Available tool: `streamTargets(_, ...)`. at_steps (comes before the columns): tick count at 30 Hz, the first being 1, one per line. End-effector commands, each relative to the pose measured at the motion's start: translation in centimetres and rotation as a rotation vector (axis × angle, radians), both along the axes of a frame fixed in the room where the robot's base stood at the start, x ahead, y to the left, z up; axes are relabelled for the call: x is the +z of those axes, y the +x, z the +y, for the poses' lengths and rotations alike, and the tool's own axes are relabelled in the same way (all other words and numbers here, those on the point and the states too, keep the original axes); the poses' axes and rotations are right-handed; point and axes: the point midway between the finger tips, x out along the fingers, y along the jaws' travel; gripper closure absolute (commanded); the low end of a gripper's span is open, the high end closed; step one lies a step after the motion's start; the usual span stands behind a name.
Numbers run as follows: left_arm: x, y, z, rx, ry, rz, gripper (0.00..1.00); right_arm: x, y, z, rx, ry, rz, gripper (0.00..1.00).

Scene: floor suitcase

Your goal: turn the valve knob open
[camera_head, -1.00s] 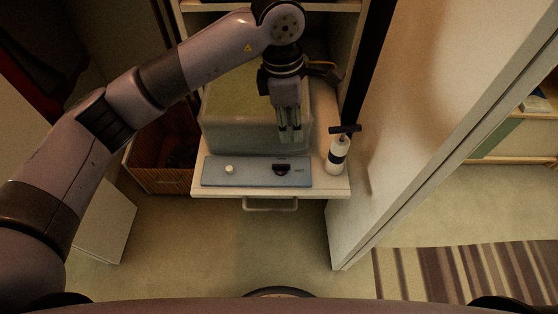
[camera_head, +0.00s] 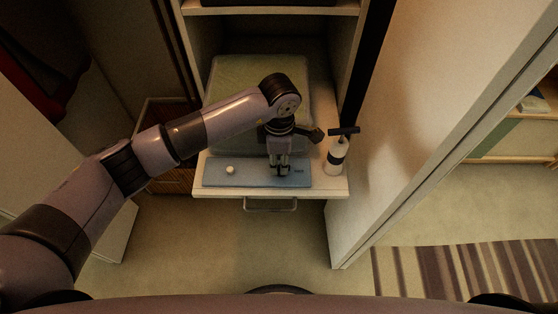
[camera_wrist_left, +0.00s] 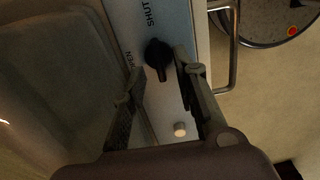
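The black valve knob (camera_wrist_left: 157,53) sits on a blue-grey panel (camera_head: 243,173) on the pulled-out shelf. In the wrist view the panel carries the word SHUT and a partly hidden word ending in "PEN". The knob's narrow end points down in that view, toward the round white button (camera_wrist_left: 180,129). My left gripper (camera_head: 279,169) is above the knob and mostly hides it in the head view. In the wrist view its open fingers (camera_wrist_left: 160,69) stand on either side of the knob, with gaps visible; contact cannot be told. My right gripper is not in view.
A translucent lidded box (camera_head: 235,95) stands behind the panel. A white pump bottle (camera_head: 336,157) with a black top stands close to the right. A drawer handle (camera_head: 270,207) is below the shelf front. The floor in front is clear.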

Motion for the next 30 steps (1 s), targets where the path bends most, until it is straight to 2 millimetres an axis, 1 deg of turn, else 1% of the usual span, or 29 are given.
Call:
streamTargets(1, -0.6, -0.1, 0.0, 0.001, 0.0, 0.002, 0.72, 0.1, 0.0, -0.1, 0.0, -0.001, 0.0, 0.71)
streamTargets(3, -1.2, 0.0, 0.0, 0.001, 0.0, 0.0, 0.72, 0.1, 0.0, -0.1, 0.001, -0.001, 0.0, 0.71)
streamTargets(6, -1.8, 0.0, 0.0, 0.0, 0.0, 0.001, 0.72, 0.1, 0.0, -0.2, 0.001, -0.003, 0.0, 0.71)
streamTargets(15, -1.9, 0.0, 0.0, 0.0, 0.0, -0.001, 0.73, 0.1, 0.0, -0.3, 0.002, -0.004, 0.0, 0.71)
streamTargets(27, -1.9, 0.0, 0.0, 0.0, 0.0, -0.001, 1.0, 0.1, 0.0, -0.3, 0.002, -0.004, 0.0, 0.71)
streamTargets(30, -1.9, 0.0, 0.0, 0.0, 0.0, -0.001, 1.0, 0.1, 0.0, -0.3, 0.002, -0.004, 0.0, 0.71)
